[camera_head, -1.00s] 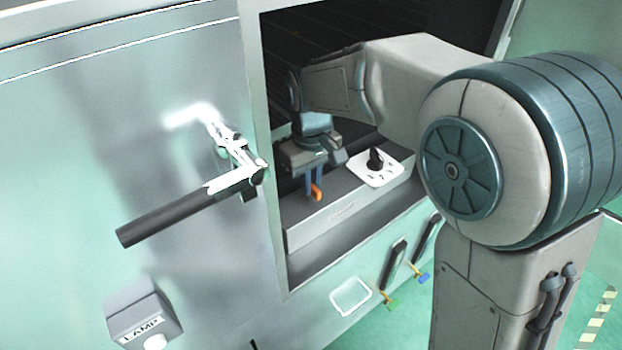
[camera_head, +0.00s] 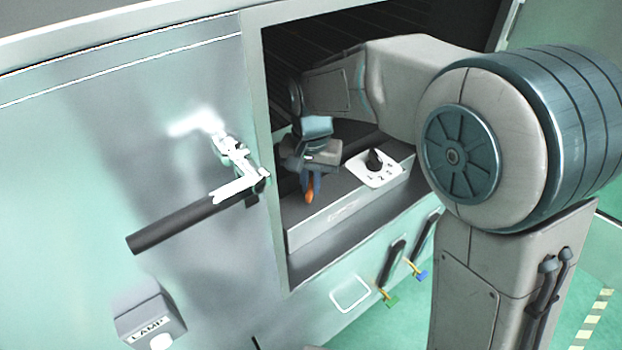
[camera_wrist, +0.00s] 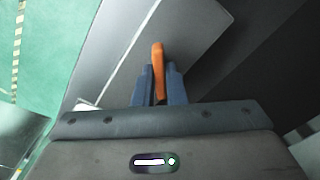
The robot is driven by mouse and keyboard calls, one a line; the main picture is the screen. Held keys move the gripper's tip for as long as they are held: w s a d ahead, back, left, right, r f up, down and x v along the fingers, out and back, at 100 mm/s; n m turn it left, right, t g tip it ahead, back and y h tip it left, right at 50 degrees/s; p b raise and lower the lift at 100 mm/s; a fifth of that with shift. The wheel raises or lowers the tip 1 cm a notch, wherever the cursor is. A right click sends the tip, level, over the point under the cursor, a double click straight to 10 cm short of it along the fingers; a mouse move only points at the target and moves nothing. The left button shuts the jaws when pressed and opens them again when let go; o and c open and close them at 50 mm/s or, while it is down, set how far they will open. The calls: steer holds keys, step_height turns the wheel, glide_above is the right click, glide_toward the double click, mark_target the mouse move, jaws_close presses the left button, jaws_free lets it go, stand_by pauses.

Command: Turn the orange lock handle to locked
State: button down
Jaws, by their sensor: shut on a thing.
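The orange lock handle (camera_head: 309,195) is on the grey box inside the cabinet opening, and only its tip shows in the head view. In the wrist view the orange handle (camera_wrist: 158,57) sticks out beyond the fingertips. My gripper (camera_head: 311,182) points down at the handle. In the wrist view my gripper (camera_wrist: 160,75) has its two blue fingers on either side of the handle, shut on it. The base of the handle and any lock markings are hidden.
A black rotary knob (camera_head: 375,159) on a white numbered plate sits right of my gripper. A large lever with a dark grip (camera_head: 180,224) juts from the panel at left. A lamp box (camera_head: 150,318) is below it.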

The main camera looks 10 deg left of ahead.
mark_target(311, 185)
steer(key=m, duration=0.4)
steer(key=shift+r+m, duration=0.1)
steer(key=shift+m, duration=0.2)
steer(key=shift+m+p, duration=0.4)
steer(key=shift+m, duration=1.5)
steer(key=c, duration=1.5)
jaws_free()
step_height(311, 185, up, 7)
steer(key=shift+r, duration=0.2)
